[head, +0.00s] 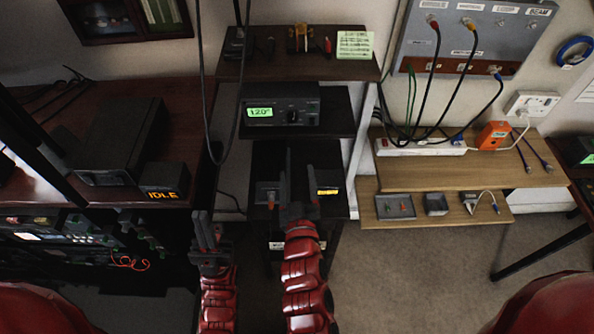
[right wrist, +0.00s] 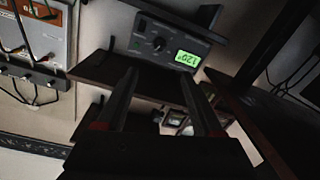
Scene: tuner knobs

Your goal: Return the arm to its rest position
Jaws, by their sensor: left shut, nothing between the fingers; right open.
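My left gripper (head: 207,232) is in the lower middle of the head view, shut and empty, pointing up the picture beside the dark desk's right edge. My right gripper (head: 299,178) is to its right, with its two fingers apart and nothing between them. It appears in front of the lower dark shelf, below the tuner (head: 280,110). The tuner is a dark box with a green lit display reading about 120 and a round knob (head: 292,116). In the right wrist view the tuner (right wrist: 165,45) shows tilted beyond the open fingers (right wrist: 160,100), apart from them.
A dark desk (head: 180,195) with a black box and an IDLE display (head: 163,194) stands at the left. A wooden shelf (head: 480,172) at the right holds a power strip (head: 420,147), with small trays below. Cables hang from the patch panel (head: 470,40). Open floor (head: 420,270) lies at lower right.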

